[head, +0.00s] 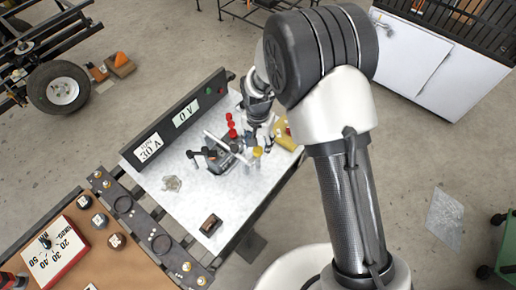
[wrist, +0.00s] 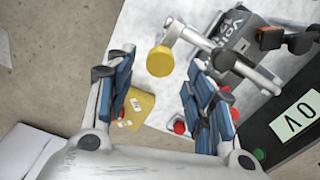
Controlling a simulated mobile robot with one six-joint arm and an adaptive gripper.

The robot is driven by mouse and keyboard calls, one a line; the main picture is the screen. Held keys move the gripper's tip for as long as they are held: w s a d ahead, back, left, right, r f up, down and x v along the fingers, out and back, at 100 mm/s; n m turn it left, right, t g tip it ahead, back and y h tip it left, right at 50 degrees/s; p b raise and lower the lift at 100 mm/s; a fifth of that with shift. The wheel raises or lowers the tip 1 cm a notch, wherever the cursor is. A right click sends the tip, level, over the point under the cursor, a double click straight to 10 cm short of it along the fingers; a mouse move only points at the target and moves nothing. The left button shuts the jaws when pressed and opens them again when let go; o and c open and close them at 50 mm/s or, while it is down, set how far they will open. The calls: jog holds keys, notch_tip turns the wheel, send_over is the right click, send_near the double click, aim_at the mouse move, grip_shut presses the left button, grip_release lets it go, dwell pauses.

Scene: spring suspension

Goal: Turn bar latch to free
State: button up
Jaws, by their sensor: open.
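A dark grey device (head: 224,160) with silver bars stands on the white table top. In the wrist view its grey body (wrist: 236,38) carries printed letters, partly cut off. A silver bar (wrist: 247,73) runs across it, and a yellow round cap (wrist: 159,62) is on the left. I cannot tell for sure which bar is the latch. My gripper (head: 262,143) is beside the device, over the table's right part. In the wrist view my gripper (wrist: 158,60) is open, its blue-padded fingers either side of the cap in the picture. I see no contact; depth is unclear.
A black panel (head: 174,118) with "30 A" and "0 V" displays borders the table's far left edge. Red knobs (head: 231,126) stand by the device. A yellow piece (wrist: 138,107) lies near my fingers.

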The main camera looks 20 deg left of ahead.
aim_at(255, 155)
jog(key=shift+f, duration=1.45)
jog(key=c, duration=1.1)
jog(key=shift+o, duration=0.2)
